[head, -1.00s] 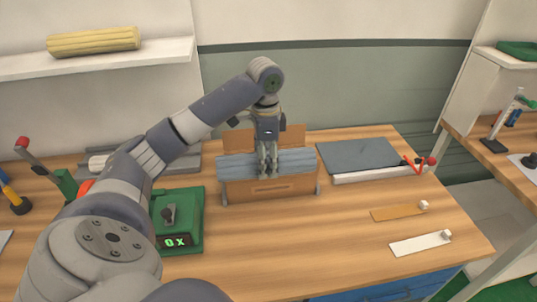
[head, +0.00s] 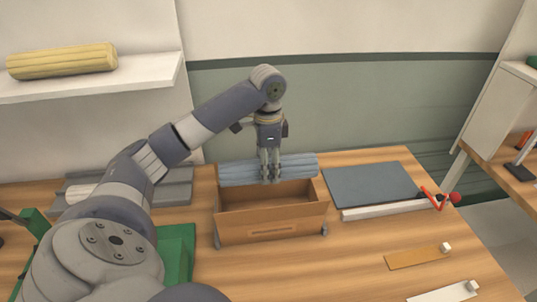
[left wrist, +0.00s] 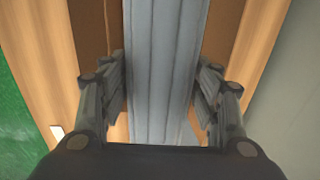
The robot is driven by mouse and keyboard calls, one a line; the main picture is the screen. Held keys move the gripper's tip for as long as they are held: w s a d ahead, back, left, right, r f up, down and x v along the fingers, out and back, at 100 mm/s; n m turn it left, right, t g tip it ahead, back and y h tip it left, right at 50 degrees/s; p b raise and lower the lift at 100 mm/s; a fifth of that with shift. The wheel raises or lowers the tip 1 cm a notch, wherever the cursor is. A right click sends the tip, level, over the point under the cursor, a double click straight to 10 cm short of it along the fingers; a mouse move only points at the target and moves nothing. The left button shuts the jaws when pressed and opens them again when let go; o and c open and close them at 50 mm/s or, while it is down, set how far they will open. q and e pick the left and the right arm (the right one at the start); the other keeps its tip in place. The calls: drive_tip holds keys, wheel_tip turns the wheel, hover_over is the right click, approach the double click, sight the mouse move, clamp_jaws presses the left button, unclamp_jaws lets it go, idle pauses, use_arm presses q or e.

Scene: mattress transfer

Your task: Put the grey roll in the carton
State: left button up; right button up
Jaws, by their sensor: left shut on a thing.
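The grey roll (head: 235,172) is a long ribbed blue-grey bundle lying level from left to right. My left gripper (head: 270,179) points down and is shut on the roll near its middle. The roll is above the back part of the open brown carton (head: 270,225), about as long as the carton is wide. The carton's inside shows in front of the roll and looks empty there; its back edge is hidden. In the left wrist view the roll (left wrist: 160,60) runs between the fingers, with brown carton (left wrist: 90,25) beside it. My right gripper is out of view.
A dark grey slab (head: 370,184) and a white bar with a red knob (head: 455,198) lie right of the carton. A green device (head: 178,250) stands to its left. A yellow roll (head: 62,61) lies on the wall shelf. Table at front right holds small strips.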

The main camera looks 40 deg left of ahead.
use_arm(q)
drive_tip(key=f, duration=0.4)
drive_tip(key=f+p, duration=0.1)
drive_tip(key=f, duration=0.7)
drive_tip(key=shift+s+d+f, duration=0.25)
drive_tip(key=shift+s+d, duration=0.05)
drive_tip(key=shift+s, duration=0.05)
wheel_tip(320, 180, down, 4)
drive_tip(key=shift+r+p, duration=0.25)
drive_tip(key=shift+p, duration=0.2)
drive_tip(key=shift+a+f, duration=0.1)
drive_tip(key=shift+f, duration=0.3)
drive_tip(key=o, duration=1.3)
drive_tip(key=shift+f, duration=0.1)
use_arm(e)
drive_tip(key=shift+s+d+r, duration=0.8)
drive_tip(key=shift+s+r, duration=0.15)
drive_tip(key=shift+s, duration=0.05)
